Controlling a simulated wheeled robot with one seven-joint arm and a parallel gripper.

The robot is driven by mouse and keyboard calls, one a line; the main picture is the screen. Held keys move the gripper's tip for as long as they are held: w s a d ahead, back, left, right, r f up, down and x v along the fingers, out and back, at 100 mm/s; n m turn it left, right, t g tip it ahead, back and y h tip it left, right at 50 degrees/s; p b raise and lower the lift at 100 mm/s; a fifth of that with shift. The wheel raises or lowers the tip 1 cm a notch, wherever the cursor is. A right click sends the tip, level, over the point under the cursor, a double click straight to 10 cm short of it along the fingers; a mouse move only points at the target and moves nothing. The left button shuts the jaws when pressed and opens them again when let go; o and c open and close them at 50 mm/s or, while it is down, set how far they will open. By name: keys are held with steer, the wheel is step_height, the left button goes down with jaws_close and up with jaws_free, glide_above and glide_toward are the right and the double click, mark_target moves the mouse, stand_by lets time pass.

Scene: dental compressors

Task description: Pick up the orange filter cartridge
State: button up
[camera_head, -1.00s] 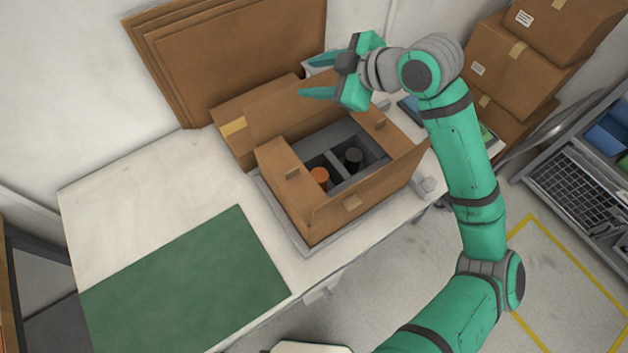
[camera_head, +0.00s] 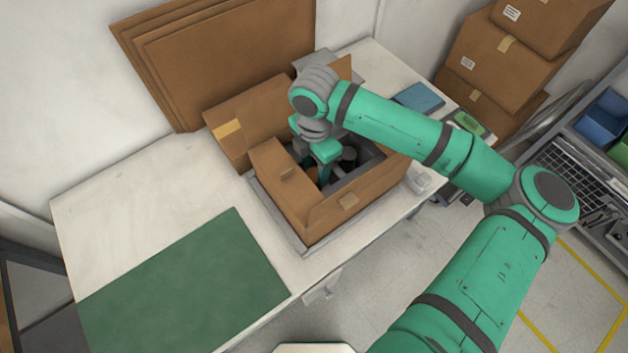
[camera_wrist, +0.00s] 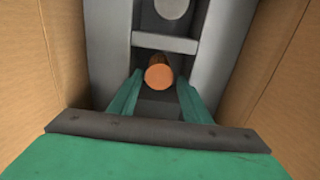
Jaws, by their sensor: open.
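The orange filter cartridge (camera_wrist: 159,77) stands in a compartment of the grey insert inside the open cardboard box. In the wrist view it shows just beyond and between the fingertips of my gripper (camera_wrist: 160,90), which is open. In the head view my gripper (camera_head: 322,165) points down into the box, and only a small part of the orange cartridge (camera_head: 312,173) shows beside it. I cannot tell whether the fingers touch the cartridge.
The cardboard box (camera_head: 335,216) has raised flaps around the opening. A green mat (camera_head: 185,283) lies clear on the table at left. Flat cardboard sheets (camera_head: 225,55) lean behind.

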mark_target(315, 174)
steer(key=shift+f, duration=2.85)
steer(key=shift+c, duration=0.6)
steer(key=c, duration=0.7)
